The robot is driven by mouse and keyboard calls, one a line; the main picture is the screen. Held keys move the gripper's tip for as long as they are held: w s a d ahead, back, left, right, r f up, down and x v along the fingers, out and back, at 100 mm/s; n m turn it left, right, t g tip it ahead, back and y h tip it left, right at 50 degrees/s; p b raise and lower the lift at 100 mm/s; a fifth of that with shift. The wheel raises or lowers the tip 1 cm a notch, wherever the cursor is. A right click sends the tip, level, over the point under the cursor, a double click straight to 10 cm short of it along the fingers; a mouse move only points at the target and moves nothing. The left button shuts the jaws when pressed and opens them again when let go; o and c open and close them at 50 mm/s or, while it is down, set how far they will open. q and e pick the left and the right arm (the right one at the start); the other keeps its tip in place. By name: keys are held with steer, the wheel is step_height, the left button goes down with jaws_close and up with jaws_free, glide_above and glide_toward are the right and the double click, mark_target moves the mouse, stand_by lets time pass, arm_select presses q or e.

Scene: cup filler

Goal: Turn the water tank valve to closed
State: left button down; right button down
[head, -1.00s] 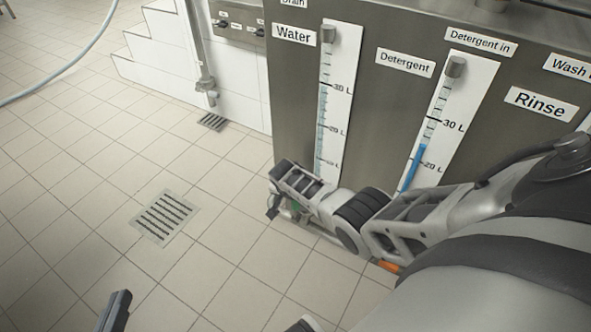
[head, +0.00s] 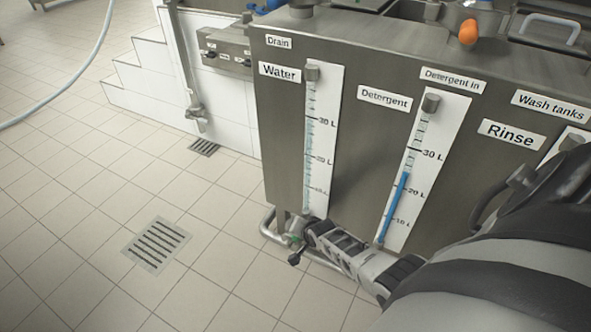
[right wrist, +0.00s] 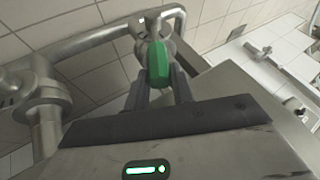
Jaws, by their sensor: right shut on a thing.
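The green valve handle (right wrist: 158,62) sits at the end of a metal pipe in the right wrist view. My right gripper (right wrist: 159,82) has one dark finger on each side of the handle and is shut on it. In the head view my right arm reaches in from the right, and its gripper (head: 298,242) is at the valve at the foot of the water tank, below the Water gauge (head: 322,150). My left gripper is not in view.
The steel tank cabinet (head: 340,50) stands behind my right arm, with a Detergent gauge (head: 418,165) to the right. Metal pipe (head: 266,226) runs near the floor around the valve. The tiled floor to the left is open, with a drain grate (head: 156,244).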

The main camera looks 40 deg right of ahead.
steer(key=shift+s+d+f+t+b, duration=0.2)
steer(key=shift+s+f+t+b, duration=0.25)
steer(key=shift+s+f, duration=0.1)
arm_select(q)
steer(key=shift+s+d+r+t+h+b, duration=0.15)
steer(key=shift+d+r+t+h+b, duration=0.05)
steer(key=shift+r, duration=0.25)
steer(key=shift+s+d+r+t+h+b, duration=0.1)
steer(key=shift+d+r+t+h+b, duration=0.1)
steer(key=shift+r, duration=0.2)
arm_select(e)
steer(key=shift+s+d+t, duration=0.1)
steer(key=shift+s+t, duration=0.2)
steer(key=shift+t, duration=0.05)
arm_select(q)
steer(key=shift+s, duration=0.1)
arm_select(e)
steer(key=c, duration=1.2)
jaws_free()
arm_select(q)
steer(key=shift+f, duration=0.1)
